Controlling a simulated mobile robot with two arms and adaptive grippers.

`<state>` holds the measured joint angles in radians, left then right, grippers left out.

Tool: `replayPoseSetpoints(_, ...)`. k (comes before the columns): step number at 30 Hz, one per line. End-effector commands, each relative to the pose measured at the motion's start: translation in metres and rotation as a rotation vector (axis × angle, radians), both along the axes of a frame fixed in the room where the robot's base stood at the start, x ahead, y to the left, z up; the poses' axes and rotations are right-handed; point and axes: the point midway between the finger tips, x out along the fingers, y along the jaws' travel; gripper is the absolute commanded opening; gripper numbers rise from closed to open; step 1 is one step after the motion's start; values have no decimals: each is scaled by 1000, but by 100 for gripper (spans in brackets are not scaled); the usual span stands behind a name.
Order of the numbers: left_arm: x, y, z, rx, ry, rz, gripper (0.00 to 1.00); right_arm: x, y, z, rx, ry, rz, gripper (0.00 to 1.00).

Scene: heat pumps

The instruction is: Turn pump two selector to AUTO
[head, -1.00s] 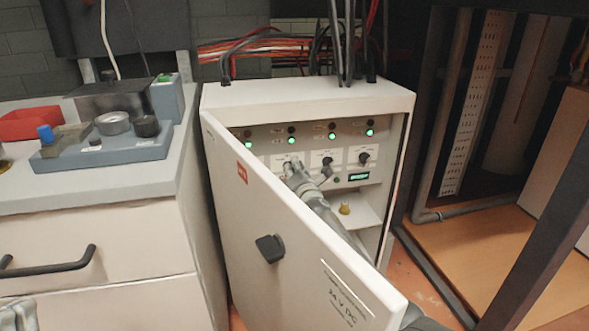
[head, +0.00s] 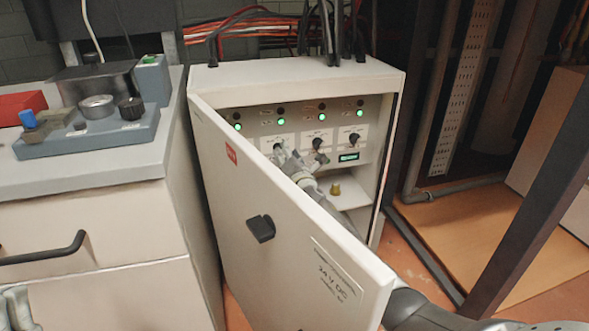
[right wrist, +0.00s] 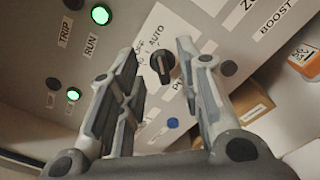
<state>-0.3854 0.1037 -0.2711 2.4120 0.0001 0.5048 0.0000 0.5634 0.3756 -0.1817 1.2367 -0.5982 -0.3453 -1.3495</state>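A pale cabinet (head: 300,84) stands with its door (head: 262,205) swung open. Its panel carries a row of black selector knobs: a middle one (head: 318,142), a right one (head: 355,138), and a left one partly hidden by my right gripper (head: 283,156). In the right wrist view, my right gripper (right wrist: 158,58) is open, its fingers on either side of a black selector (right wrist: 163,67) marked OFF and AUTO. I see no clear contact, and its pump label is partly covered. The knob's setting is unclear. My left gripper (head: 14,292) shows partly at the bottom left; its fingers are unclear.
The open door stands in front of my right forearm. Green lamps (head: 281,124) glow above the selectors, and a small green display (head: 348,157) sits below. A drawer unit (head: 85,220) with a blue-grey device (head: 95,138) stands left. A dark frame post (head: 540,195) rises right.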

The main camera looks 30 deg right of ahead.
Motion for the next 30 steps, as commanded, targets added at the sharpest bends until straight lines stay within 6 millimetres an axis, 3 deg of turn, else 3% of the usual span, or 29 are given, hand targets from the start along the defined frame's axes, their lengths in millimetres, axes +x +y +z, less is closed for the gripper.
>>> replayPoseSetpoints(15,0,0,0,0,1,1,0,-73,18,-1,1,2,-1,33)
replayPoseSetpoints(21,0,0,0,0,1,1,0,-84,21,-1,1,1,-1,33)
replayPoseSetpoints(30,0,0,0,0,1,1,0,-85,21,0,1,1,-1,33)
